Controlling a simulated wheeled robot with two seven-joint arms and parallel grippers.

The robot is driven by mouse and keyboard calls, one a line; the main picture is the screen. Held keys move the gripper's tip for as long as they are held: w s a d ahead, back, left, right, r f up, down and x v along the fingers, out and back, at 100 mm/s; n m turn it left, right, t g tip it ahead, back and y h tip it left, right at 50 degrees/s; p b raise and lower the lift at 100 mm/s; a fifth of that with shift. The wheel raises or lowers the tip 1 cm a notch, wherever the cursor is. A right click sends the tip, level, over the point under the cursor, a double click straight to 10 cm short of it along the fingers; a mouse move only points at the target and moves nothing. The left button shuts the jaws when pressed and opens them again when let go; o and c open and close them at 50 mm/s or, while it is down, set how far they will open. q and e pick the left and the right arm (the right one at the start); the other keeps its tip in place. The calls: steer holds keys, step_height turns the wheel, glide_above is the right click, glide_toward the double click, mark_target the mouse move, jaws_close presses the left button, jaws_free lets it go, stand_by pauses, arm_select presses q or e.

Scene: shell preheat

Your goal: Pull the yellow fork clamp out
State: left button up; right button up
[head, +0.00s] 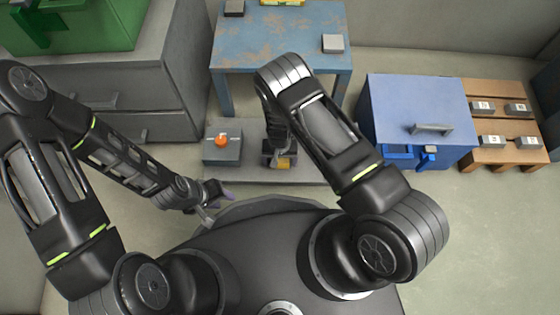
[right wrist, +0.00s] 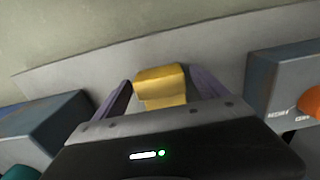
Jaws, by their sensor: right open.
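The yellow fork clamp (right wrist: 161,84) shows in the right wrist view as a blocky yellow piece in front of a grey surface. My right gripper (right wrist: 162,92) is open, with one purple finger on each side of the clamp. I see gaps between the clamp and the fingers, and its lower part is hidden behind the gripper body. In the head view a small yellow patch of the clamp (head: 285,162) shows below my right wrist, which hides most of it. My left gripper (head: 218,198) is low and to the left, away from the clamp; its jaw opening is unclear.
A grey box with an orange knob (head: 222,140) stands left of the clamp on a low grey platform (head: 255,172). A blue table (head: 280,38) is behind. A blue cabinet (head: 415,105) and a wooden pallet with small blocks (head: 508,150) are at right. Grey drawers (head: 120,85) stand left.

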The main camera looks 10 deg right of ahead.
jaws_close()
stand_by(1.0)
